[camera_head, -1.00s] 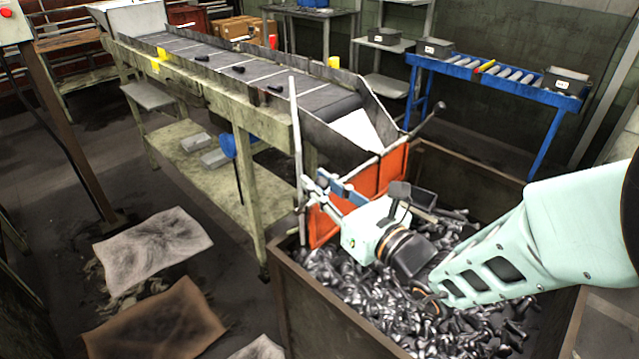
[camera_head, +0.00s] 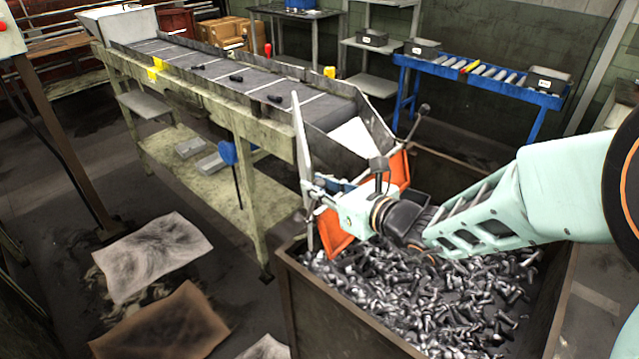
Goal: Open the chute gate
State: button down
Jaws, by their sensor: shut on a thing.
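The orange chute gate (camera_head: 336,238) hangs at the lower end of the chute (camera_head: 352,136), above a bin of bolts. Its lower part leans out from the chute over the bolts. My gripper (camera_head: 318,192) is in front of the gate near its left edge, shut on what appears to be the gate's blue handle bar (camera_head: 338,185). My gripper body and wrist hide the middle of the gate and most of the grip. A pale upright bar (camera_head: 301,150) stands at the left side of the chute end.
The rusty bin (camera_head: 335,310) full of bolts (camera_head: 440,290) lies under my arm. The conveyor (camera_head: 215,75) carries a few dark parts towards the chute. A blue roller stand (camera_head: 480,78) with grey boxes stands at the back right. Stained sheets (camera_head: 150,255) lie on the floor at left.

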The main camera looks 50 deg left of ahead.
jog(key=c, duration=1.7)
grip_release()
jog(key=shift+c, duration=0.2)
jog(key=v, duration=1.2)
